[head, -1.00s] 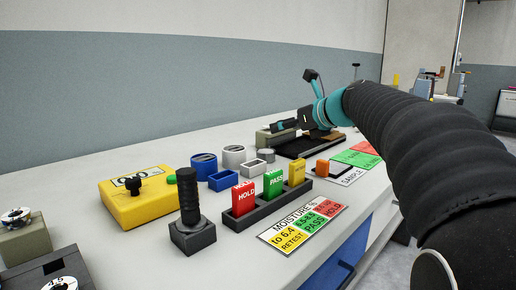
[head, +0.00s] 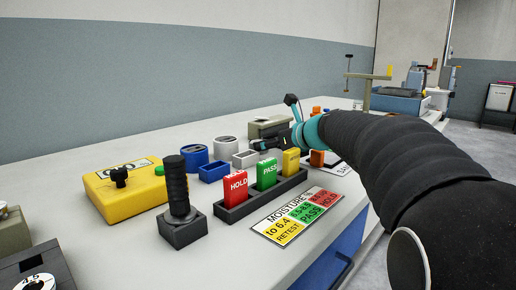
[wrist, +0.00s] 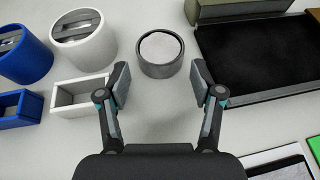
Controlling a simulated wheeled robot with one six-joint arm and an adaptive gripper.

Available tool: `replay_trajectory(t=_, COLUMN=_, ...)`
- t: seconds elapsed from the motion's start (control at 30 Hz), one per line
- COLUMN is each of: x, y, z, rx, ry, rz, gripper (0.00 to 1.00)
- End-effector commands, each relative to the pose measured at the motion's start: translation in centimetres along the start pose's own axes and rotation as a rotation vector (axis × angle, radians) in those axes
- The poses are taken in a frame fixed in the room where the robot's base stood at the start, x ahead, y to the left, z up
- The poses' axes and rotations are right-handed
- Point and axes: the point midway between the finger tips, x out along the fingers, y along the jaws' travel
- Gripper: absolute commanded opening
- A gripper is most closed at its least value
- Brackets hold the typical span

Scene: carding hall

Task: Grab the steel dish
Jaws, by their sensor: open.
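The steel dish (wrist: 160,68) is a small round grey container with a dark rim and a pale, flat-looking top. In the wrist view it sits upright on the bench, centred just beyond my fingertips. My gripper (wrist: 161,84) is open and empty, its two fingers spread to either side of the line to the dish. No contact with the dish shows. In the head view my gripper (head: 270,142) is low over the bench behind the card rack, and I cannot make out the dish there.
A white cup (wrist: 82,45) and a white open box (wrist: 80,97) stand left of my gripper, with a blue cup (wrist: 24,62) and blue box beyond. A black tray (wrist: 255,75) lies to the right. The card rack (head: 262,194) stands nearer, with red, green and yellow cards.

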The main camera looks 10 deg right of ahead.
Motion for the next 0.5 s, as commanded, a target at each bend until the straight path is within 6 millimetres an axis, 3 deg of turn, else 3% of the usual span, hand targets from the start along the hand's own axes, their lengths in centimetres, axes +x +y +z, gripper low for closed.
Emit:
replay_trajectory(t=0.23, x=3.7, y=0.0, z=0.0, rx=0.001, ry=0.001, rz=0.001, gripper=0.66)
replay_trajectory(t=0.5, x=4.5, y=0.0, z=0.0, rx=0.001, ry=0.0, rz=0.0, gripper=0.66)
